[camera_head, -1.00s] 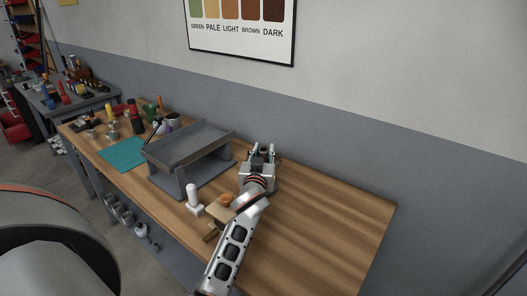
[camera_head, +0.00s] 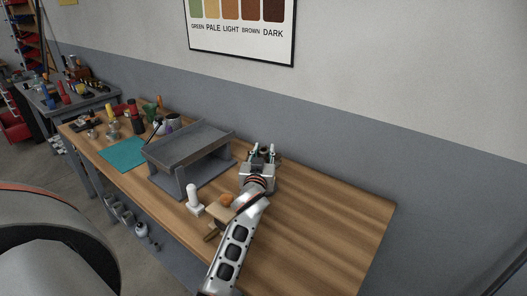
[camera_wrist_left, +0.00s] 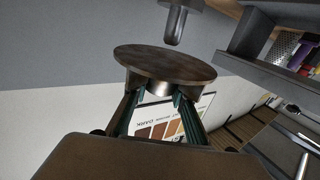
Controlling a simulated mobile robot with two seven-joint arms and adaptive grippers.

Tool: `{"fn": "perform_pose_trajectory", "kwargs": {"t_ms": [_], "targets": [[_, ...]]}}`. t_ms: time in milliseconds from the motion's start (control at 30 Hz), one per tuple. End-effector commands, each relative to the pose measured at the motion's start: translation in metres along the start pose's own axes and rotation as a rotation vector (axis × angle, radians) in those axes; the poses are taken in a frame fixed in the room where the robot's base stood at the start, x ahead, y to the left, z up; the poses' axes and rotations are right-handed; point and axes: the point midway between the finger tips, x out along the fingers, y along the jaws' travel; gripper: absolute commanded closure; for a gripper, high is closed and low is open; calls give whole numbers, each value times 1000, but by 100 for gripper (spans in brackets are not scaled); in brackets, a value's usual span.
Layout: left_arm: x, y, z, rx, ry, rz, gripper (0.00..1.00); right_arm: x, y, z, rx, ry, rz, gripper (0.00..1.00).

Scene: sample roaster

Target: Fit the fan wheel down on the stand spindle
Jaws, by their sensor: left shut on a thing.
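My left gripper (camera_head: 259,158) is over the table to the right of the grey stand-like frame. In the left wrist view its fingertips (camera_wrist_left: 159,92) are shut on the pale hub of a dark brownish round disc, the fan wheel (camera_wrist_left: 165,62). A grey rounded-end post (camera_wrist_left: 179,22), which looks like the stand spindle, shows just beyond the wheel's rim, with a gap seen between them. The wheel looks off the post, not around it. In the head view the gripper mostly hides the wheel and post. My right gripper is not in view.
The grey frame (camera_head: 187,140) stands left of the gripper. A white post on a square base (camera_head: 193,199) and a wooden item with an orange knob (camera_head: 227,200) are near the front edge. A teal mat (camera_head: 122,153) lies farther left. The table's right part is clear.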

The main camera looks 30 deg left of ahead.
Motion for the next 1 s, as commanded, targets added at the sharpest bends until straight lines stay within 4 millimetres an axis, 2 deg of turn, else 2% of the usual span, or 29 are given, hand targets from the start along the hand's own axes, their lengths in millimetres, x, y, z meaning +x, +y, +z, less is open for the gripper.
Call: {"fn": "perform_pose_trajectory", "kwargs": {"t_ms": [333, 1000], "targets": [[0, 0, 2, -1, 2, 0, 100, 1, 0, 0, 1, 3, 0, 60], [0, 0, 17, -1, 3, 0, 100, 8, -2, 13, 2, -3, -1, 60]]}}
